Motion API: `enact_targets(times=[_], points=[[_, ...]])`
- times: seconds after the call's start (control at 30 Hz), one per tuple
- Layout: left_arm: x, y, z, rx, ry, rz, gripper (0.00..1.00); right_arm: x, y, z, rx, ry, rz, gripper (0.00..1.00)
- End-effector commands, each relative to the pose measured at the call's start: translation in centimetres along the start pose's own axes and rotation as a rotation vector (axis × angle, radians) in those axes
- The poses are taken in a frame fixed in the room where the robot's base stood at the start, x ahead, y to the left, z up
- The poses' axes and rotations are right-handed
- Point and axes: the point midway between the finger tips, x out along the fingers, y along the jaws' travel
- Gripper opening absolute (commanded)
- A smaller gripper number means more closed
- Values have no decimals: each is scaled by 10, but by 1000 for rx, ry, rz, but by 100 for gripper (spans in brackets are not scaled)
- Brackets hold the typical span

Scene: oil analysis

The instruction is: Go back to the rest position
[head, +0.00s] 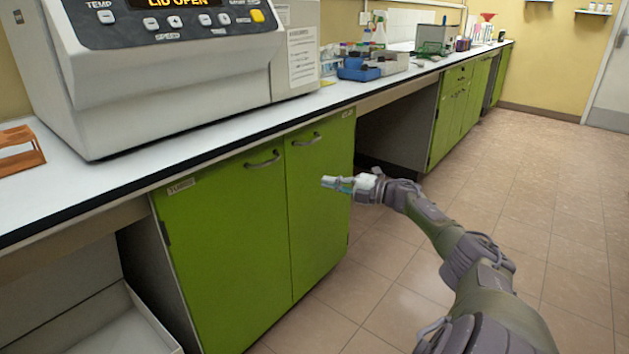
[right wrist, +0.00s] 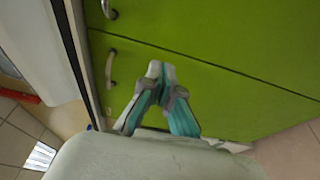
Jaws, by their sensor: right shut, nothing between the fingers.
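My right gripper (head: 338,184) is stretched out in front of the green cabinet doors (head: 235,240), below the edge of the worktop. Its fingers are shut with nothing between them. In the right wrist view the gripper (right wrist: 157,72) shows with its fingertips together against the green doors behind; whether it touches them cannot be told. My left gripper is in neither view.
A large grey-white machine (head: 180,75) reading "LID OPEN" stands on the white worktop (head: 130,175). An orange rack (head: 20,150) lies at the left. The tiled floor (head: 520,220) at the right is clear.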

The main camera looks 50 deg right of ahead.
Motion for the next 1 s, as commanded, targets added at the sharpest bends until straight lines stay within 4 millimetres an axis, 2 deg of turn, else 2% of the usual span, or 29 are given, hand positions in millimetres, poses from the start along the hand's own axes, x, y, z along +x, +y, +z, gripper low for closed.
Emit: enact_targets(times=[0.17, 0.4, 0.47, 0.57, 0.67, 0.77, 0.87, 0.9, 0.97, 1.0], points=[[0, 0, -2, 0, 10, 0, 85, -10, -1, 5, 1, 0, 0, 0], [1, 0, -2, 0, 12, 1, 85, -10, -2, 5, 2, 2, -1, 0], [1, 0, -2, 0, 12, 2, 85, -6, -6, 0, 10, 6, 0, 0], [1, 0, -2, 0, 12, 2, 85, 13, -26, -22, 52, 18, 3, 0], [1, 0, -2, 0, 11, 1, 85, 45, -58, -66, 135, 35, 12, 0], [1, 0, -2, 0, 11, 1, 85, 76, -92, -127, 257, 42, 25, 0], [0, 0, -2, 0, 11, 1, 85, 98, -119, -195, 403, 39, 36, 0], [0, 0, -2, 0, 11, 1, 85, 104, -127, -225, 468, 36, 39, 0], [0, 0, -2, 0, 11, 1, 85, 110, -135, -270, 572, 27, 42, 0], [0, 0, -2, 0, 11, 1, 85, 113, -138, -300, 648, 19, 43, 0]])
